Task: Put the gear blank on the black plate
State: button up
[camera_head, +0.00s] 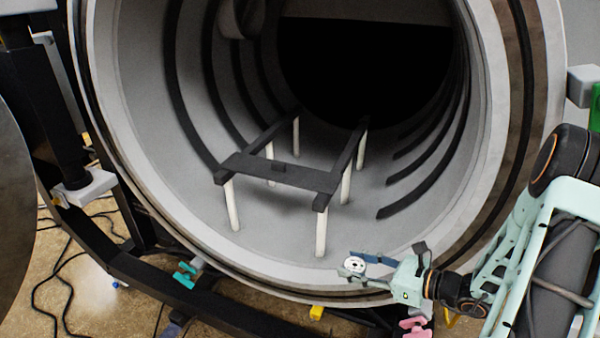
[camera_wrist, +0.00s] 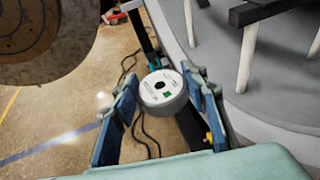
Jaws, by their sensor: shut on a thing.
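The gear blank (camera_head: 354,264) is a pale round disc with a hole in its middle, and it also shows with a small green mark in the wrist view (camera_wrist: 161,88). My gripper (camera_head: 362,269) is shut on it, with a blue finger (camera_wrist: 117,112) on its left side in the wrist view. The black plate (camera_head: 300,177) lies across the front of a dark frame on white posts, inside the furnace chamber. In the head view, my gripper is at the chamber's lower front rim, right of and below the plate.
The round chamber rim (camera_head: 215,251) curves below the plate. White posts (camera_head: 321,232) hold the frame above the chamber floor. Teal (camera_head: 187,274) and pink (camera_head: 416,328) parts are below the rim. Black cables (camera_head: 60,285) lie on the floor at left.

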aim_at(310, 178)
jog(key=i+j, duration=1)
